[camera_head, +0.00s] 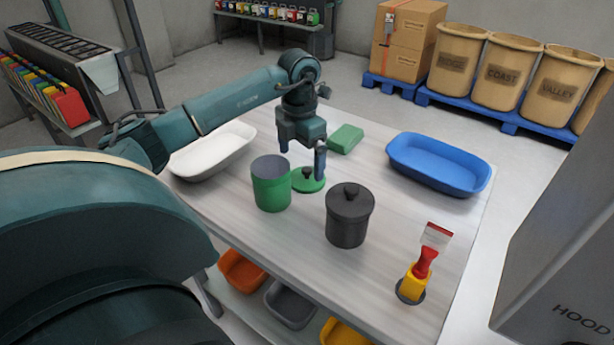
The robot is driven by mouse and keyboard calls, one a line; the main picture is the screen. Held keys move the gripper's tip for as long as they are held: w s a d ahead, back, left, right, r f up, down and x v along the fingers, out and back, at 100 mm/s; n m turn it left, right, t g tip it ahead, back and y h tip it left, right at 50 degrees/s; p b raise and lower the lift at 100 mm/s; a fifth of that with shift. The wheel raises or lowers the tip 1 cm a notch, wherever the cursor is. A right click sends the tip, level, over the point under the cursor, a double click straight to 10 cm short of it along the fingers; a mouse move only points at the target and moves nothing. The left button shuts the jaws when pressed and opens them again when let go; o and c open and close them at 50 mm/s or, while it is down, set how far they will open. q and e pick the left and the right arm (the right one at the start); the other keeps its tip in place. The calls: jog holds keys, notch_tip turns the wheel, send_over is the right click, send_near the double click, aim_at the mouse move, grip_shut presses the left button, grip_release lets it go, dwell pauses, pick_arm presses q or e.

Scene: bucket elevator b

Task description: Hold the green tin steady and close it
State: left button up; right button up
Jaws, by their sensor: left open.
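The green tin (271,187) stands upright and open on the table, left of the middle. My left gripper (302,162) comes down from above over the lid and the tin's right side, fingers apart. One finger shows close to the lid's right edge. Whether it touches the lid I cannot tell. No lid is on the tin. My right gripper is not in view.
A dark lidded pot (348,219) stands right of the lid. A green block (346,138), a white tray (213,150) and a blue tray (438,164) lie farther back. The table's right middle is clear.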

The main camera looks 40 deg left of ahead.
aim_at(305, 170)
pick_arm(q)
jog(key=f, duration=0.2)
jog(key=w+f, duration=0.1)
jog(key=f, duration=0.1)
jog(key=shift+d, duration=0.25)
jog(key=shift+f, duration=0.55)
jog(key=c, duration=0.9)
